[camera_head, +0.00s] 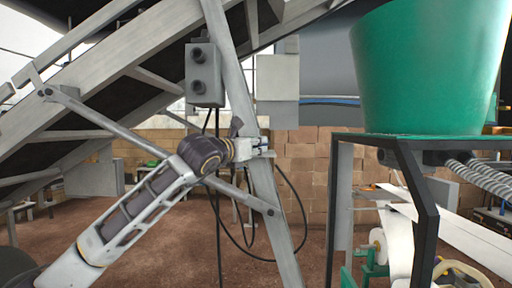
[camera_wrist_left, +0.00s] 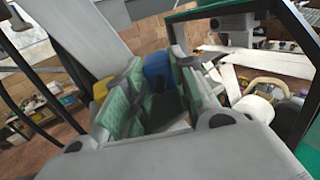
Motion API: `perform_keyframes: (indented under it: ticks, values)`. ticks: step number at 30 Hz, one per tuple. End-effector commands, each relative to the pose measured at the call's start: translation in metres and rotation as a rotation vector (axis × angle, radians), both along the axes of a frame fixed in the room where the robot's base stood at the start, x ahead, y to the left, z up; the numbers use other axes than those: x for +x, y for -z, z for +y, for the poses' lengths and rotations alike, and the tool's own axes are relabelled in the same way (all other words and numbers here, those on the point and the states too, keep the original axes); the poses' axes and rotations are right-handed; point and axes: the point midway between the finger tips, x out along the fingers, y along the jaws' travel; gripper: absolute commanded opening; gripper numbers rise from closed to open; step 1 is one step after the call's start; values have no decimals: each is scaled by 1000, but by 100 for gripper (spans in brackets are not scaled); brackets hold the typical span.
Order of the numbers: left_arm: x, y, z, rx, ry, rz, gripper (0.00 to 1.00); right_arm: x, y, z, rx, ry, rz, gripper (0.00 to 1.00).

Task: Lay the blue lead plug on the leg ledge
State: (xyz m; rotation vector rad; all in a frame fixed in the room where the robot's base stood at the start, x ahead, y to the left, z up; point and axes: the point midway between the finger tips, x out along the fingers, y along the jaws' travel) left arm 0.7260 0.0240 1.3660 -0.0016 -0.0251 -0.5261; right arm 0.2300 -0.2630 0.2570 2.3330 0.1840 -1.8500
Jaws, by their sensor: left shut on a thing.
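My left gripper (camera_head: 262,148) is beside the slanted grey leg (camera_head: 272,208) of the conveyor, its fingers overlapping the leg in the head view. In the left wrist view, the green-padded fingers (camera_wrist_left: 160,88) are shut on the blue lead plug (camera_wrist_left: 157,66), whose blue body shows between and beyond the pads. A small yellow part (camera_wrist_left: 100,89) shows just left of the fingers. The plug is too small to make out in the head view. I cannot clearly pick out the leg ledge. My right gripper is not in view.
A grey switch box (camera_head: 204,74) hangs above the gripper, with dark cables (camera_head: 218,190) looping below. A diagonal brace (camera_head: 150,142) crosses to the leg. A green tub (camera_head: 430,70) stands on a dark frame (camera_head: 418,190) at right. Open floor (camera_head: 150,240) lies below.

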Motion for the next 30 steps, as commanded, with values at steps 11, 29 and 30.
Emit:
perform_keyframes:
  ticks: [11,29,30]
  values:
    - [4,25,-5,11,2,41,0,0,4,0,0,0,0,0]
    - [6,26,-3,11,-3,43,51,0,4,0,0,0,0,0]
    - [6,26,-2,11,-3,43,51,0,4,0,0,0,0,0]
